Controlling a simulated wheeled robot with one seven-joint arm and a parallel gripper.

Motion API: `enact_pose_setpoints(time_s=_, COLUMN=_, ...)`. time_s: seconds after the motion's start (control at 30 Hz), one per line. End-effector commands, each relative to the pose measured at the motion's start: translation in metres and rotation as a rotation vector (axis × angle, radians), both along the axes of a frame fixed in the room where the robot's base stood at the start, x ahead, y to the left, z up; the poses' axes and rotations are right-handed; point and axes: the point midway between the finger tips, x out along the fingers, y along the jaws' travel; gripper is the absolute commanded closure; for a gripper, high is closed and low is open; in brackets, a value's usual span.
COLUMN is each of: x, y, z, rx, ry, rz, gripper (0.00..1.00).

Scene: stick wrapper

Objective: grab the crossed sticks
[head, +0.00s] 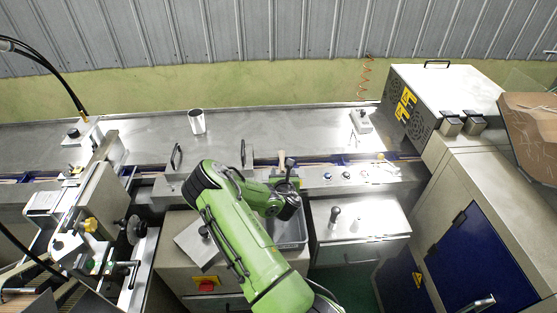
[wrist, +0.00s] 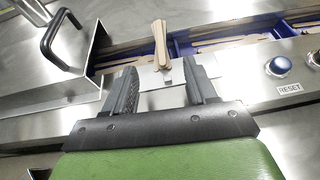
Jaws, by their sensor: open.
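The crossed sticks (wrist: 160,42) are light wooden sticks that poke up over the near edge of the blue channel in the wrist view. They look bunched almost upright, and the crossing itself is hard to make out. They also show small in the head view (head: 282,161), just beyond my gripper. My gripper (wrist: 161,78) is open and empty, with one dark finger on each side of a bare metal plate. The sticks appear beyond the fingertips, roughly in line with the gap. In the head view my gripper (head: 288,180) is partly hidden by my green arm.
More flat sticks lie in the blue channel (wrist: 291,22). A black handle (wrist: 52,38) on a metal cover stands at left. A white cup (head: 197,121) stands on the steel table, and a grey tray (head: 290,232) lies below my gripper.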

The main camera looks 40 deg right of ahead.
Motion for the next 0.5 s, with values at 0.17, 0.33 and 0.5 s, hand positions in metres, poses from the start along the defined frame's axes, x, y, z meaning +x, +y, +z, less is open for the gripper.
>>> enact_pose_setpoints(time_s=0.17, x=0.021, y=-0.019, z=-0.013, rx=0.003, ry=-0.001, rz=0.0, gripper=0.44)
enact_pose_setpoints(time_s=0.33, x=0.036, y=-0.035, z=-0.021, rx=0.003, ry=-0.003, rz=-0.002, gripper=0.44)
enact_pose_setpoints(time_s=0.5, x=0.054, y=-0.052, z=-0.032, rx=0.003, ry=-0.002, rz=-0.002, gripper=0.44)
